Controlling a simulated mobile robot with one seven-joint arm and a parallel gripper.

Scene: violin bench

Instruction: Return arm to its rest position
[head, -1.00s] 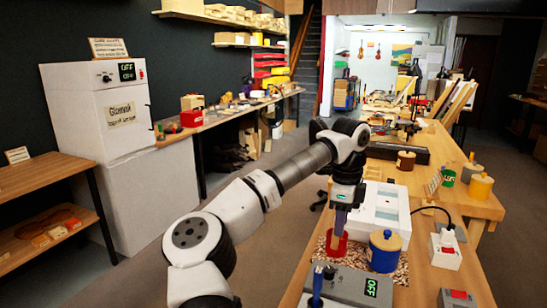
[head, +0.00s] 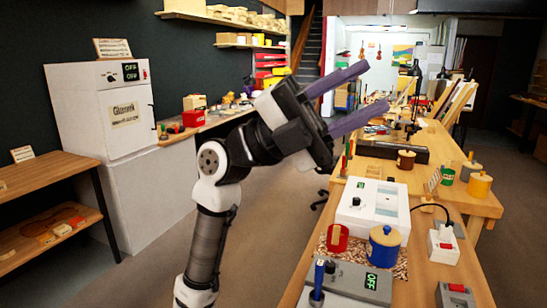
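My gripper (head: 348,100) is raised high in the middle of the head view, above the floor left of the bench. Its two long purple fingers point up and to the right. They are spread wide apart with nothing between them, so it is open and empty. My arm (head: 212,235) rises from the bottom of the view and bends at the elbow. The red cup (head: 338,238) stands on the speckled mat at the bench's near left, well below the gripper and apart from it. A tan piece shows in the cup.
A blue jar (head: 384,250) with a wooden lid stands beside the cup. A white device (head: 360,222) is behind them, and a grey unit reading OFF (head: 345,283) is in front. A white cabinet (head: 125,130) stands at left. The floor (head: 265,215) between is clear.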

